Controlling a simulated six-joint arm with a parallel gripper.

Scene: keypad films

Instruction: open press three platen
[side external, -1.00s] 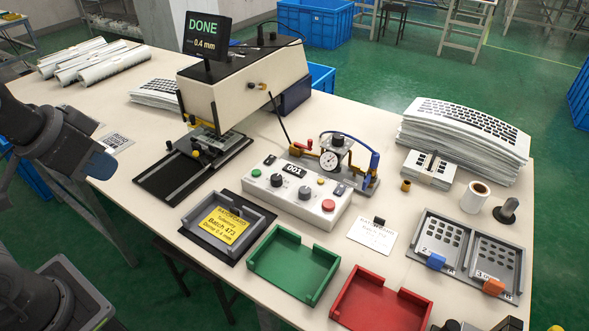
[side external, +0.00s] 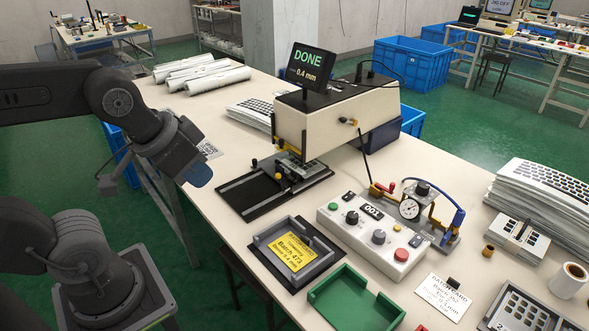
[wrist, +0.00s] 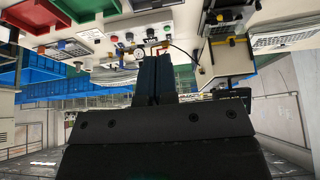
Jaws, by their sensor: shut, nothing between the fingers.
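My gripper (side external: 199,172) hangs at the left of the side view, out beyond the table's left edge and clear of everything. In the wrist view its two dark blue fingers (wrist: 157,60) lie together, shut and empty. A cream press (side external: 335,115) stands on the table, right of my gripper, with a black display (side external: 310,66) reading DONE 0.4 mm.
A control box (side external: 375,232) reading 001 has knobs and buttons; a dial gauge fixture (side external: 410,208) stands behind it. A grey tray (side external: 262,243) holds a yellow batch card. A green tray (side external: 355,310) is in front. White rolls (side external: 200,78) lie at the back left.

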